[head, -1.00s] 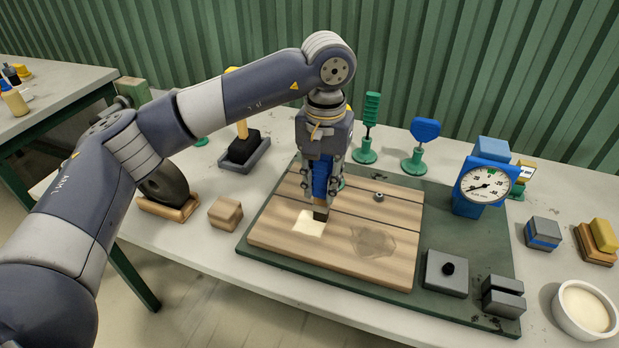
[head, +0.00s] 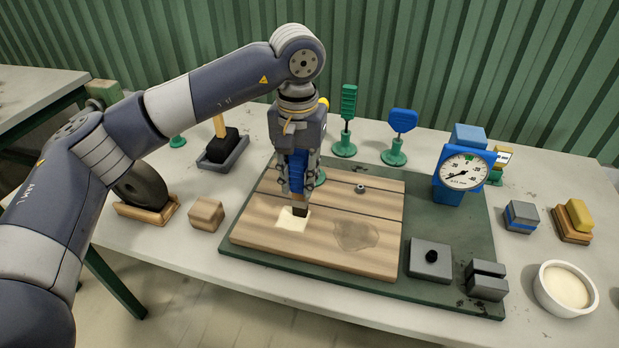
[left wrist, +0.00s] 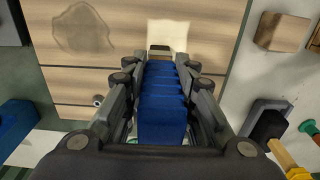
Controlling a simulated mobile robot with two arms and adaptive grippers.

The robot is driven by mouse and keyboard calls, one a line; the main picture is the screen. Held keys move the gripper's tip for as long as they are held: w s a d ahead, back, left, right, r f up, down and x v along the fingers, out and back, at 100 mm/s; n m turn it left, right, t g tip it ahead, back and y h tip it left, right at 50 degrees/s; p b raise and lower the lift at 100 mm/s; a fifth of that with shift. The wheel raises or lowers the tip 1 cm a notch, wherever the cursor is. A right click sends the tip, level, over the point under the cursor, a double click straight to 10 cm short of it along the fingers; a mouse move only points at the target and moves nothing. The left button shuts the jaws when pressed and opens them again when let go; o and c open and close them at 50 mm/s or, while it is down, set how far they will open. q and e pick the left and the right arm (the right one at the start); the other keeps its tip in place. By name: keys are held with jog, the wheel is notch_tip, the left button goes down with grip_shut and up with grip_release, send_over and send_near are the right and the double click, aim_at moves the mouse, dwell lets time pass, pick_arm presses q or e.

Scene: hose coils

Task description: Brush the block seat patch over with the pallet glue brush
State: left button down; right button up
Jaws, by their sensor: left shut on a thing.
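My left gripper (head: 297,185) is shut on the blue handle of the glue brush (head: 296,170), which points down over the wooden pallet (head: 265,237). The brush's dark tip is at the right part of a pale cream patch (head: 290,221) on the pallet; I cannot tell how firmly it touches. In the left wrist view, the ribbed blue handle (left wrist: 163,105) lies between the fingers, and its tip meets the edge of the cream patch (left wrist: 168,33). A darker, irregular stain (head: 357,236) lies to the right on the pallet. My right gripper is not in view.
A bowl of cream paste (head: 565,288) stands at right. A wooden block (head: 206,214) stands left.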

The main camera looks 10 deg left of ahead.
pick_arm(q)
jog(key=a, duration=0.3)
jog(key=a+b, duration=0.1)
jog(key=shift+s+a, duration=0.3)
jog(key=shift+a, duration=0.1)
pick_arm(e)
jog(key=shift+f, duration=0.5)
pick_arm(q)
jog(key=shift+r, duration=0.1)
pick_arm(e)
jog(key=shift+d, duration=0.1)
pick_arm(q)
notch_tip(320, 180, up, 7)
jog(key=p, duration=0.4)
jog(key=shift+p, duration=0.35)
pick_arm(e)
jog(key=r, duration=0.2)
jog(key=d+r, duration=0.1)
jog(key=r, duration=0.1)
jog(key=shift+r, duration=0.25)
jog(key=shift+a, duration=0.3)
